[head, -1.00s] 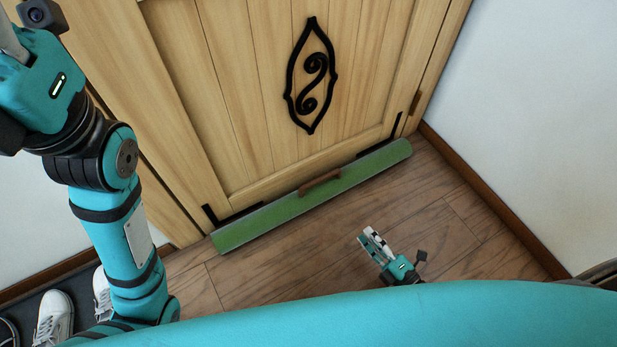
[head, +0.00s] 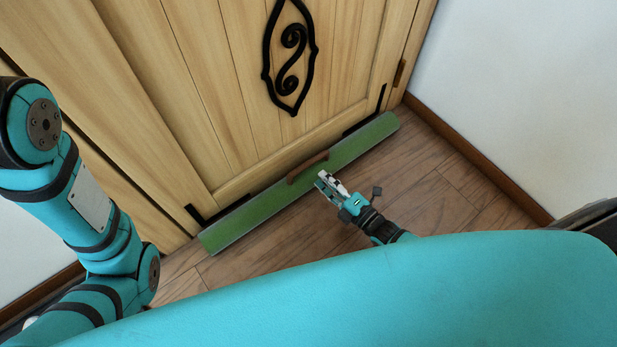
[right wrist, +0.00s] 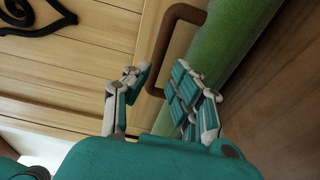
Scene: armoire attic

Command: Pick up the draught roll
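The draught roll (head: 250,217) is a long green roll lying on the floor along the foot of the wooden door. A brown handle (head: 307,167) stands up from its middle. My right gripper (head: 328,178) is just on the near side of the handle, over or close beside the roll. In the right wrist view its two fingers are spread and empty (right wrist: 158,85), with the handle (right wrist: 163,45) ahead between them and the green roll (right wrist: 238,30) behind the right finger. I cannot tell whether a finger touches. My left arm shows at the left, its gripper out of view.
The wooden door (head: 225,95) with a black scroll ornament (head: 290,55) rises right behind the roll. A white wall (head: 520,100) with a brown skirting board (head: 480,160) stands at the right. The plank floor (head: 450,205) right of my gripper is clear.

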